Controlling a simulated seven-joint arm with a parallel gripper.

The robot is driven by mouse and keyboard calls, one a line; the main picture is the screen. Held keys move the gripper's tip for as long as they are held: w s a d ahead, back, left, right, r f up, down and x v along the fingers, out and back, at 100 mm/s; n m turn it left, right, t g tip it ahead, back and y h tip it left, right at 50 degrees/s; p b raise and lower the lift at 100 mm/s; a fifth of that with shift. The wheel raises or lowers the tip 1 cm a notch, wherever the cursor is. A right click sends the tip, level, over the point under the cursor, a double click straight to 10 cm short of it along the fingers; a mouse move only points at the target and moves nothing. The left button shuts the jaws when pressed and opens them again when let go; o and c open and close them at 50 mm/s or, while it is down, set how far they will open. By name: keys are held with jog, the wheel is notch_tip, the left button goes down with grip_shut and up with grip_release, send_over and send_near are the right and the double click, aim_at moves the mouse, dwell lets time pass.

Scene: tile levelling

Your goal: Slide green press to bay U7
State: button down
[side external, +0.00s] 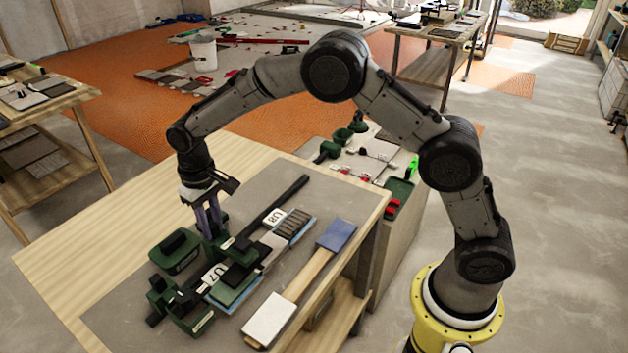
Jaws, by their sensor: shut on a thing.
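My gripper (209,228) points down over the grey mat (122,323) on the wooden table, its purple-grey fingers shut on the dark green press (221,247). The press is partly hidden by the fingers and nearby dark parts. The U7 label (213,273) lies in front of the press, lower in the picture, beside a green plate with dark clamps (236,288). The U8 label (274,217) is farther back to the right, beside a ribbed grey strip (293,225). Whether the press touches the rail is too small to tell.
Another green clamp-like block (182,309) is at the front left. A long wooden-handled tool (305,277) lies to the right. A dark bar (275,203) lies behind. The table's left side is bare.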

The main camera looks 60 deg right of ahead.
jog(key=a, duration=0.4)
jog(key=shift+w+a+r, duration=0.15)
jog(key=shift+a, duration=0.1)
jog(key=c, duration=0.7)
grip_release()
notch_tip(320, 180, up, 7)
jog(key=shift+f, duration=0.15)
